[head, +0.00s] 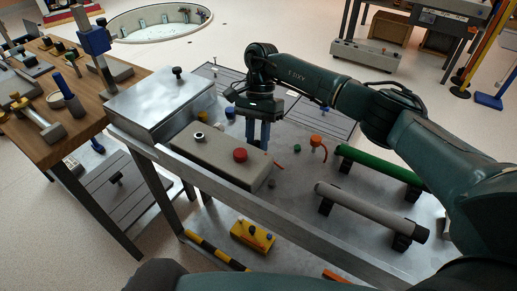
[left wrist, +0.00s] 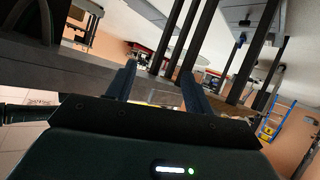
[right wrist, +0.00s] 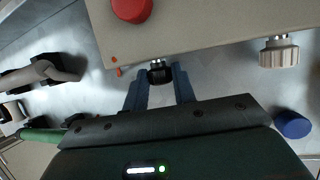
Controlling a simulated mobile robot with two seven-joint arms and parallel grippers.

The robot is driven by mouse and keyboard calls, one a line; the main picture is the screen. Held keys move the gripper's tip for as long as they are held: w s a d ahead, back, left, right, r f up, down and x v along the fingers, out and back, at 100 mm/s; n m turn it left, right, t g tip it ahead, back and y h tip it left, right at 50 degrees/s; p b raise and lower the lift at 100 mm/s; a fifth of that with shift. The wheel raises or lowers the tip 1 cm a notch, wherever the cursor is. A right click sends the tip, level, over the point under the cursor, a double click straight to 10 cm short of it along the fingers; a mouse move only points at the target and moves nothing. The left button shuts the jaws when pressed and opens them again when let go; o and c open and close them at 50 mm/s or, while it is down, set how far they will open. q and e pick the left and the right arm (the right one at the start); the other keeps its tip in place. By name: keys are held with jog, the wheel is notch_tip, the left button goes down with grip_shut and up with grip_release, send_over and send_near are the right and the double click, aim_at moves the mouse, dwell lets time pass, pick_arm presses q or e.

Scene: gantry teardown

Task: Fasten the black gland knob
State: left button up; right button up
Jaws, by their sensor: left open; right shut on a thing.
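The black gland knob (right wrist: 158,73) sits on the side of the beige box (right wrist: 215,28), at its lower edge in the right wrist view. My right gripper (right wrist: 160,78) is shut on the knob, with one blue finger on each side. In the head view my right gripper (head: 258,142) reaches down behind the beige box (head: 215,159), and the knob is hidden there. My left gripper (left wrist: 158,85) is open and empty, away from the bench.
A red button (head: 240,155) tops the box. A pale ribbed knob (right wrist: 279,52) and a blue cap (right wrist: 292,124) are nearby. A metal case (head: 160,100) stands left; a green tube (head: 375,163) and grey tube (head: 370,211) lie right.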

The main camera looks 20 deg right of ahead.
jog(key=shift+w+a+f+g+b, duration=0.1)
jog(key=shift+w+f+g+b, duration=0.05)
jog(key=shift+f+g+b, duration=0.2)
jog(key=shift+r+h+b, duration=0.2)
jog(key=shift+h+b, duration=0.1)
pick_arm(q)
jog(key=shift+s+a+r+t, duration=0.1)
jog(key=shift+s+a+t, duration=0.2)
jog(key=shift+t, duration=0.2)
pick_arm(e)
jog(key=shift+r+m+g+h, duration=0.1)
jog(key=shift+m+g+h, duration=0.25)
jog(key=shift+g, duration=0.4)
pick_arm(q)
jog(key=shift+b, duration=0.3)
pick_arm(e)
jog(key=o, duration=1)
